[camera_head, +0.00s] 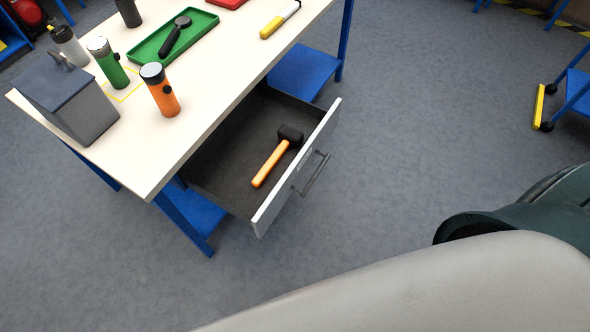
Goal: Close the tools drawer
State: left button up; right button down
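The tools drawer (297,170) is pulled well out from under the white-topped workbench (205,105). Its front panel is pale with a dark bar handle (316,174) on the outer face. A mallet (277,156) with a black head and orange handle lies inside the drawer. Neither gripper shows in the head view. A pale arm link and a dark green part of mine fill the lower right, apart from the drawer in the picture.
Blue bench legs (190,222) stand beside the drawer. The grey floor (420,120) in front of the drawer is clear.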

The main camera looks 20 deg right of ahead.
aim_at(222, 171)
jog(key=i+l+u, duration=0.1)
jog(key=l+u, duration=0.15)
jog(key=l, duration=1.25)
